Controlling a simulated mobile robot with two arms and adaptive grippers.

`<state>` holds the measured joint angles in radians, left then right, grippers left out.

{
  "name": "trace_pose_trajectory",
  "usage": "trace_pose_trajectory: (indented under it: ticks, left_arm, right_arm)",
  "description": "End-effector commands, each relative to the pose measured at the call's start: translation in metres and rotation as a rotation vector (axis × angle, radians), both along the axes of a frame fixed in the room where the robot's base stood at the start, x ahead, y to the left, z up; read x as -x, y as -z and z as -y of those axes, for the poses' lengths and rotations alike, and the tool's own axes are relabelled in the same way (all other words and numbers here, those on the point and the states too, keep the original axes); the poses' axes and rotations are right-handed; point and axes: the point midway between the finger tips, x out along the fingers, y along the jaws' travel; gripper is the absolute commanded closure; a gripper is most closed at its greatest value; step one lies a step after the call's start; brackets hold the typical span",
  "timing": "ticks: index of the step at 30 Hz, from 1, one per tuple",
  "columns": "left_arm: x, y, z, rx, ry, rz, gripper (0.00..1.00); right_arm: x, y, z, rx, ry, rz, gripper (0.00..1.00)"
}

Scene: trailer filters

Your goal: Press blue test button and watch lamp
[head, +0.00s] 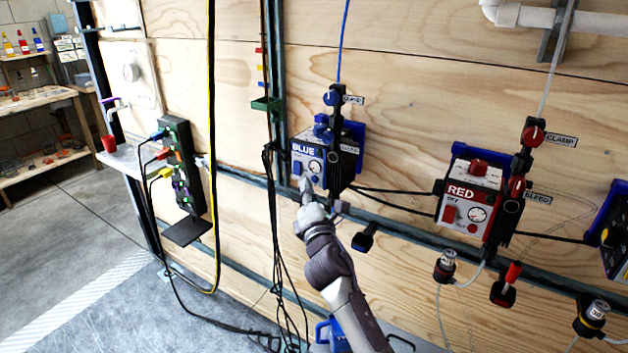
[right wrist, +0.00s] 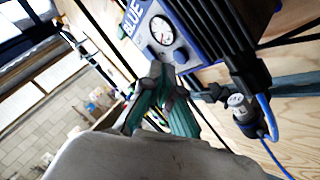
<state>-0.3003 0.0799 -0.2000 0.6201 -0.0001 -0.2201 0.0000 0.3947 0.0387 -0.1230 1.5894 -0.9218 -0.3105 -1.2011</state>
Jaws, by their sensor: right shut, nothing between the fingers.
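The blue unit (head: 304,150), marked BLUE, hangs on the plywood wall and has a round gauge (head: 314,166) on its front. In the right wrist view, the gauge (right wrist: 161,29) and a small round blue-grey button (right wrist: 180,55) show on the panel. My right gripper (head: 305,187) is shut and empty, just below the blue unit's front. In the right wrist view its fingertips (right wrist: 158,72) are close to the panel's lower edge, near the button. I cannot tell whether they touch. No lit lamp can be made out. My left gripper is out of view.
The red unit (head: 470,190) hangs to the right, with clamp and bleed knobs. A black power strip (head: 182,165) with coloured plugs is at left. Black cables (head: 274,220) hang left of my right arm. A green-grey rail (head: 400,232) runs below the units.

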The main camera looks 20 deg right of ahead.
Motion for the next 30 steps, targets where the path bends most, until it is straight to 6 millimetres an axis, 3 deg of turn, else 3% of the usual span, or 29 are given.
trace_pose_trajectory:
  ticks: [30]
  left_arm:
    - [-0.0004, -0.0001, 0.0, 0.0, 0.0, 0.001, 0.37]
  right_arm:
    - [-0.0056, -0.0003, 0.0074, 0.0, 0.0, 0.0, 1.0]
